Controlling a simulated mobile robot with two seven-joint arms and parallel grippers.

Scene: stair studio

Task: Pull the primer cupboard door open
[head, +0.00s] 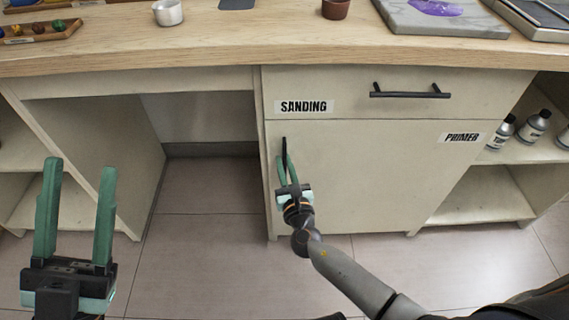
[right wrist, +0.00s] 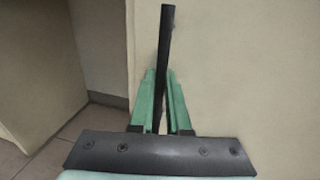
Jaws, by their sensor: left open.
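The primer cupboard door (head: 370,180) is the pale panel below the sanding drawer (head: 345,95). It looks closed, flush with the cabinet front. A primer label (head: 462,138) is at its upper right. Its upright black handle (head: 284,150) is near the left edge and also shows in the right wrist view (right wrist: 166,40). My right gripper (head: 286,172) is at the handle's lower part. In the right wrist view its green fingers (right wrist: 164,85) lie close on both sides of the bar, shut on it. My left gripper (head: 80,180) is open and empty at the lower left.
Open shelves with bottles (head: 535,125) are at right. An open knee space (head: 205,150) lies left of the door. The floor in front is clear.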

